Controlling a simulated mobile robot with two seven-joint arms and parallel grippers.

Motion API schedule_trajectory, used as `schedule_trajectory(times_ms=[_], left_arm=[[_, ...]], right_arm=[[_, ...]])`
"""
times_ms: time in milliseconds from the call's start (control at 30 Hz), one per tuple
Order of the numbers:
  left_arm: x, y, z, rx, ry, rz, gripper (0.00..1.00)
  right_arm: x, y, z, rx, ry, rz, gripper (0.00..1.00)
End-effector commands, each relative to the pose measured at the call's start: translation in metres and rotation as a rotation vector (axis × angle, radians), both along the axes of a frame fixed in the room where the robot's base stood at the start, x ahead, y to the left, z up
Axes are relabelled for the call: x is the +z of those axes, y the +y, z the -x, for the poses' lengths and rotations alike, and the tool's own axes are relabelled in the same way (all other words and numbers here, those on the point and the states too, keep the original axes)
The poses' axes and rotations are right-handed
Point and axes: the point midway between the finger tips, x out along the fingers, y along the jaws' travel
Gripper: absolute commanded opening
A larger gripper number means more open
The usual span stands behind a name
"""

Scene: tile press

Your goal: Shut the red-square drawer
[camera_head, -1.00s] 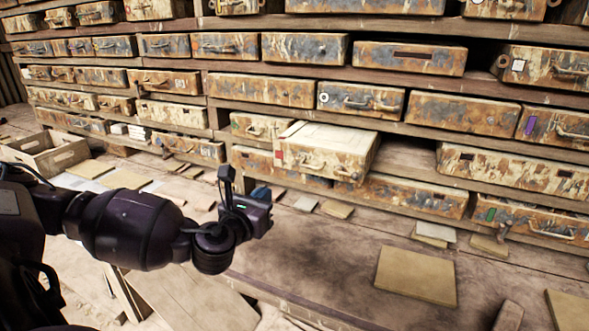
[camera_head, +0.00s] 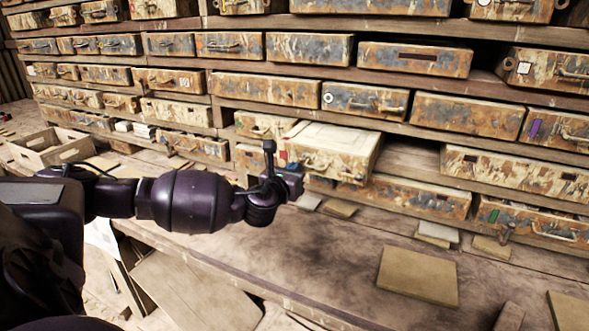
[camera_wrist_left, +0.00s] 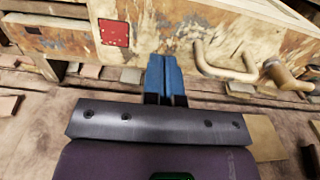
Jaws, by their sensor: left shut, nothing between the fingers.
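The red-square drawer (camera_head: 338,138) sticks out from the shelves in the head view, its pale top showing. Its worn front carries a red square (camera_wrist_left: 114,32) and a metal handle (camera_wrist_left: 225,62) in the left wrist view. My left gripper (camera_head: 293,169) is at the left part of this front. Its blue fingers (camera_wrist_left: 165,72) are shut and empty, pointing at the front between the red square and the handle. I cannot tell whether the fingertips touch it. In the head view my gripper partly hides the front's lower left. My right gripper is not in view.
Rows of other worn drawers fill the shelves, with an open gap (camera_head: 412,158) right of the pulled-out drawer. Flat tiles (camera_head: 418,276) lie on the wooden bench (camera_head: 335,255) below. A wooden crate (camera_head: 50,150) stands at the left.

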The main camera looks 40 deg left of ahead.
Motion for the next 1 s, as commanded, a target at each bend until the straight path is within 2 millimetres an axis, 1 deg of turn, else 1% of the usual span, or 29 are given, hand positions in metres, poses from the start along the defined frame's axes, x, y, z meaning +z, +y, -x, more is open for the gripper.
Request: schedule_trajectory(times_ms=[133, 433, 533, 667, 800, 1000], left_arm=[[0.0, 0.001, -0.004, 0.001, 0.001, 0.0, 0.0], [0.0, 0.001, -0.004, 0.001, 0.0, 0.0, 0.0], [0.0, 0.003, -0.009, 0.002, -0.001, 0.0, 0.0], [0.0, 0.007, -0.029, 0.004, -0.005, 0.0, 0.0], [0.001, 0.014, -0.055, 0.004, -0.006, 0.001, 0.0], [0.002, 0.022, -0.09, 0.004, -0.007, 0.0, 0.0]], right_arm=[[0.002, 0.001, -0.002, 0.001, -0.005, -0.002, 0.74], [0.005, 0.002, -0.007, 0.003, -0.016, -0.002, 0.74], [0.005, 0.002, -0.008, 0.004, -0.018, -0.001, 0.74], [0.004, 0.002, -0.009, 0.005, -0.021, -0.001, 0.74], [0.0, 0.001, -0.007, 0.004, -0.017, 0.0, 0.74], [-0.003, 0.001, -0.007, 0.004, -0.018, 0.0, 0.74]])
